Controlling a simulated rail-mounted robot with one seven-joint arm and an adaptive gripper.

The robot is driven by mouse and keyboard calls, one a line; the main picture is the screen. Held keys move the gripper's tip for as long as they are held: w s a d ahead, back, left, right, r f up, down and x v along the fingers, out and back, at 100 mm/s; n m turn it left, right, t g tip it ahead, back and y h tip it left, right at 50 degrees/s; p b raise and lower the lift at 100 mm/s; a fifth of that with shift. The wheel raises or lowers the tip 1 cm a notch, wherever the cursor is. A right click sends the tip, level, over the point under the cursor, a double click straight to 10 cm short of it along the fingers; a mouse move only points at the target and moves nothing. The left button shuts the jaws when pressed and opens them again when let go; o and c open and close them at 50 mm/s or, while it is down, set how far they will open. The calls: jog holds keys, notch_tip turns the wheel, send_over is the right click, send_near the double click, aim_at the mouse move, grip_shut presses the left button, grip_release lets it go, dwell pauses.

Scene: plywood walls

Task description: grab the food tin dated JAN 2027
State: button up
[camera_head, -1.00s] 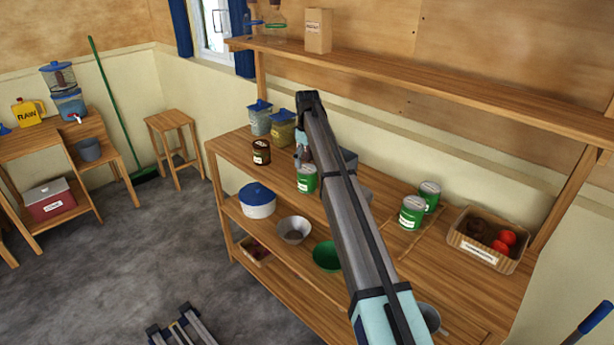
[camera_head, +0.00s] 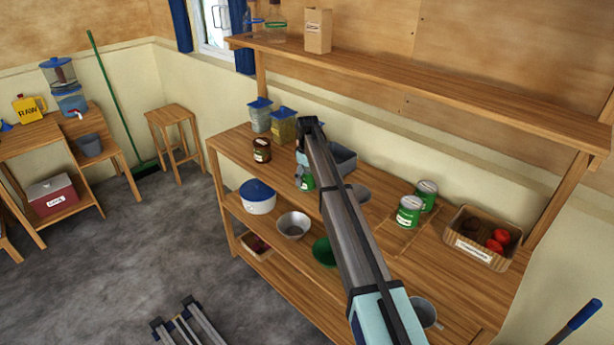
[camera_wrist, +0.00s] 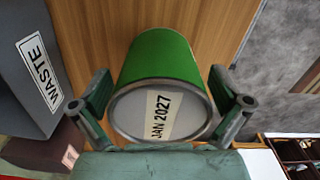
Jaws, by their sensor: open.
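A green tin (camera_wrist: 165,55) with a pale lid end marked JAN 2027 sits between my fingers in the wrist view. My gripper (camera_wrist: 160,104) is open, with one finger on each side of the tin; I cannot tell if either finger touches it. In the head view this green tin (camera_head: 308,183) stands on the upper shelf of the wooden bench, partly hidden by my gripper and arm. Two other green tins stand further right, a front one (camera_head: 409,211) and a rear one (camera_head: 427,195); their dates are not readable.
A grey box labelled WASTE (camera_wrist: 38,75) is close on the left in the wrist view. In the head view a dark jar (camera_head: 262,150) stands left of the tin. A basket with red and dark items (camera_head: 476,252) is at the right. Bare bench top lies around the right-hand tins.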

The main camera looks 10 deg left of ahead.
jog(key=c, duration=1.5)
